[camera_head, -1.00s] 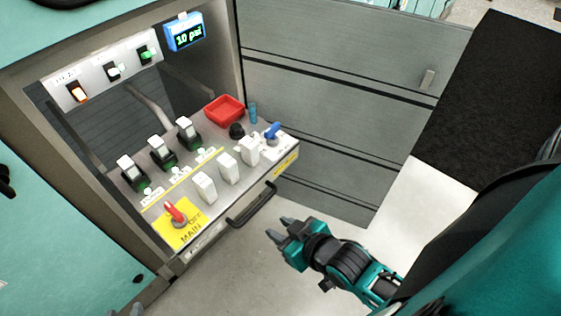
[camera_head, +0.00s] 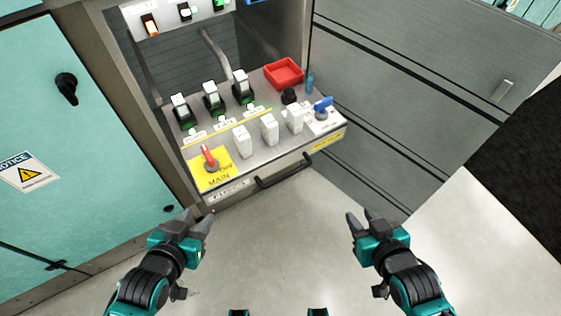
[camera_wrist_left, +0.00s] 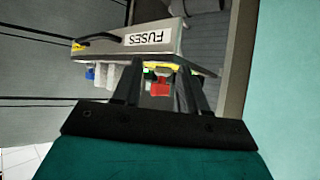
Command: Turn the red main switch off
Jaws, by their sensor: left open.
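The red main switch (camera_head: 208,156) stands on a yellow plate (camera_head: 219,178) marked MAIN, at the front left corner of the grey panel shelf. Its handle points to the back, slightly left. My left gripper (camera_head: 195,217) is open and empty, in front of and below the shelf edge, apart from the switch. My right gripper (camera_head: 361,213) is open and empty, further right, over the floor.
White blocks (camera_head: 269,130), a blue-handled valve (camera_head: 322,106), a black knob (camera_head: 289,96) and a red tray (camera_head: 284,72) share the shelf. A black handle (camera_head: 284,173) juts from its front, beside the FUSES label (camera_head: 229,191). A teal cabinet door (camera_head: 85,150) stands at left. Floor in front is clear.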

